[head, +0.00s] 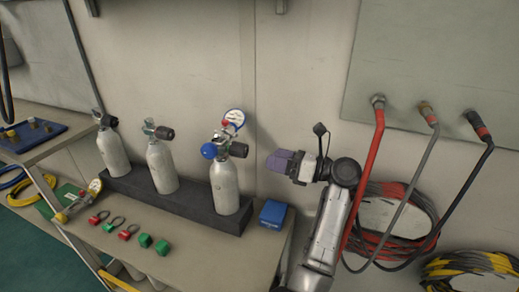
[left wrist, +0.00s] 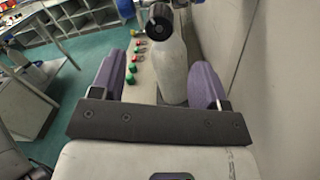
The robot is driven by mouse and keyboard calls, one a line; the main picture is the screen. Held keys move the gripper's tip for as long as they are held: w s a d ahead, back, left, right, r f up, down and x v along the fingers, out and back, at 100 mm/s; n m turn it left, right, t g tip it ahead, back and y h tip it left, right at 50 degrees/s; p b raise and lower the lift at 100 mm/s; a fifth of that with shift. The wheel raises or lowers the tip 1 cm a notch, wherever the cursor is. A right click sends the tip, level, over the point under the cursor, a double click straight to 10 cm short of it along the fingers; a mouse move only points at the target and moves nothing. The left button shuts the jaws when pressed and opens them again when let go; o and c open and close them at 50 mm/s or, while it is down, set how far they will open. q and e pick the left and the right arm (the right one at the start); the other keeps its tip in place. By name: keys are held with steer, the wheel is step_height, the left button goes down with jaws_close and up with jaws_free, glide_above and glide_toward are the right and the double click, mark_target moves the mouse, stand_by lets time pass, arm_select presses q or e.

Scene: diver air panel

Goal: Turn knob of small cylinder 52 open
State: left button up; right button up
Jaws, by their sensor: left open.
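Three small grey cylinders stand in a row in a dark rack (head: 180,204) on the bench: a left one (head: 113,152), a middle one (head: 161,167) and a right one (head: 225,187). No number is readable, so I cannot tell which is 52. Each has a valve with a black knob; the right one's black knob (head: 239,149) faces right, and a blue round part and a gauge (head: 233,118) are also on its valve. My left gripper (head: 282,162), with purple fingers, is open and empty, right of that cylinder. In the left wrist view, a cylinder (left wrist: 172,72) and black knob (left wrist: 160,19) appear ahead between the fingers.
A blue box (head: 273,213) sits right of the rack. Red padlocks (head: 98,218) and green blocks (head: 145,240) lie on the bench front. A wall stands close behind. Red, grey and black hoses (head: 375,180) hang at the right.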

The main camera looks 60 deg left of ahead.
arm_select(q)
steer(key=shift+p+v, duration=0.4)
steer(key=shift+v, duration=1.75)
